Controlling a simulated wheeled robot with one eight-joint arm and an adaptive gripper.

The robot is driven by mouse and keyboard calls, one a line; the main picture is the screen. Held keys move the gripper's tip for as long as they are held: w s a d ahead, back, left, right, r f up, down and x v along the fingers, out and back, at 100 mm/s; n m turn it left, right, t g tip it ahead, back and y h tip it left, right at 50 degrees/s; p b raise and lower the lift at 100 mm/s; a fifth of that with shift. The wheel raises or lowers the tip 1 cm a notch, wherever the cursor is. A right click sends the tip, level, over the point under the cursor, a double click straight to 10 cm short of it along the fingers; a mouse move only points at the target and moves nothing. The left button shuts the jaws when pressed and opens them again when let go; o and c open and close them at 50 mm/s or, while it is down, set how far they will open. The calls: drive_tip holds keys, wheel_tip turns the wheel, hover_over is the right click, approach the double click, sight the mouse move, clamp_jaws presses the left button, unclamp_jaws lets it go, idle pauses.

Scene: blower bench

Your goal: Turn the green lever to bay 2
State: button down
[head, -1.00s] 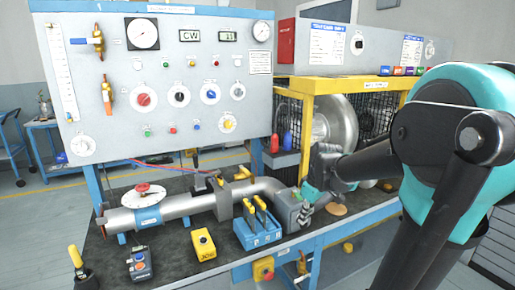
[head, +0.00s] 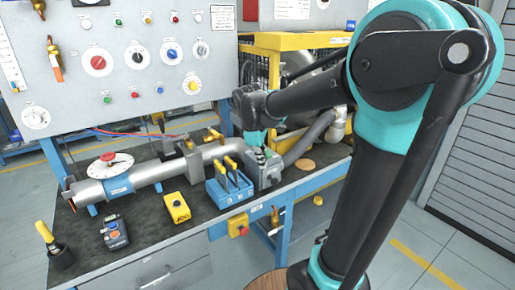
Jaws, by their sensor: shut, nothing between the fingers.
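I cannot make out a green lever for certain, nor any bay 2 marking. My gripper (head: 262,157) points down in the middle of the head view, with its dark fingers shut. It is at the top of a grey box (head: 268,178) on the pipe line, and partly hides it. I cannot tell whether the fingers touch the box.
A blue block with yellow-handled levers (head: 222,195) stands just left of the grey box. A yellow frame (head: 290,41) stands behind.

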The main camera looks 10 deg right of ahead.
sight(268, 154)
drive_tip(key=w+a+r+n+h, duration=0.2)
drive_tip(key=w+a+r+n, duration=0.45)
drive_tip(key=r, duration=0.25)
drive_tip(key=shift+n+g, duration=0.4)
drive_tip(key=shift+n, duration=0.05)
drive_tip(key=x, duration=0.3)
drive_tip(key=d+x, duration=0.1)
drive_tip(key=x, duration=0.3)
drive_tip(key=d+x, duration=0.1)
drive_tip(key=x, duration=0.2)
drive_tip(key=shift+w+d+r, duration=0.1)
drive_tip(key=shift+w, duration=0.05)
drive_tip(key=shift+w+d, duration=0.1)
drive_tip(key=shift+d, duration=0.35)
drive_tip(key=shift+d, duration=0.1)
